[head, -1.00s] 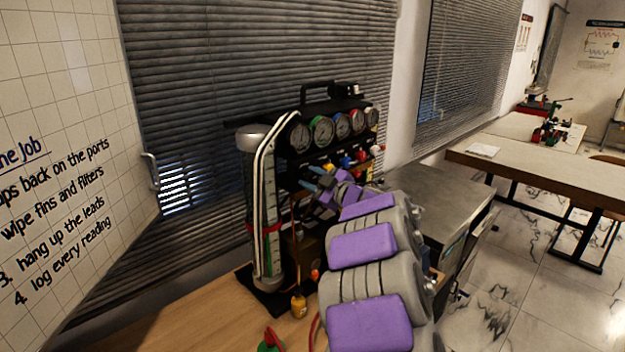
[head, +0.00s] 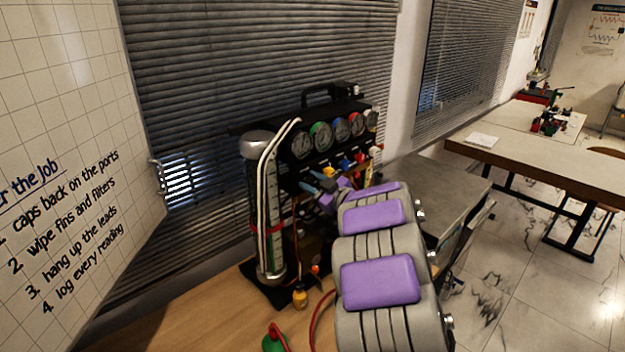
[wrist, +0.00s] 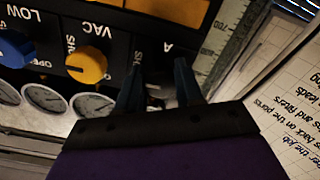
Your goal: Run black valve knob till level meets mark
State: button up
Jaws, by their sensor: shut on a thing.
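The gauge rig (head: 325,104) stands on the wooden bench, with a tall cylinder (head: 257,190) at its left. A red band (head: 276,229) is around the cylinder; the liquid level cannot be made out clearly. My gripper (head: 312,180) is at the row of valves under the gauges. In the wrist view my gripper (wrist: 158,66) has its two dark fingers on either side of the black valve knob, shut on it. The knob is dark and mostly hidden between the fingers. A graduated scale (wrist: 232,32) shows beside it.
A yellow knob (wrist: 86,65) marked VAC and a blue knob (wrist: 15,48) marked LOW sit close beside my fingers. A small yellow bottle (head: 300,296) and red hoses stand on the bench (head: 215,320). A grey cabinet (head: 440,185) is behind my arm.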

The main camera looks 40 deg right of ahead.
jog(key=o, duration=1)
jog(key=shift+d, duration=0.1)
jog(key=shift+o, duration=0.2)
jog(key=shift+s, duration=0.1)
jog(key=s+d+p, duration=0.1)
jog(key=s+p, duration=0.1)
jog(key=s, duration=1.5)
jog(key=shift+d+f, duration=0.15)
jog(key=shift+d, duration=0.1)
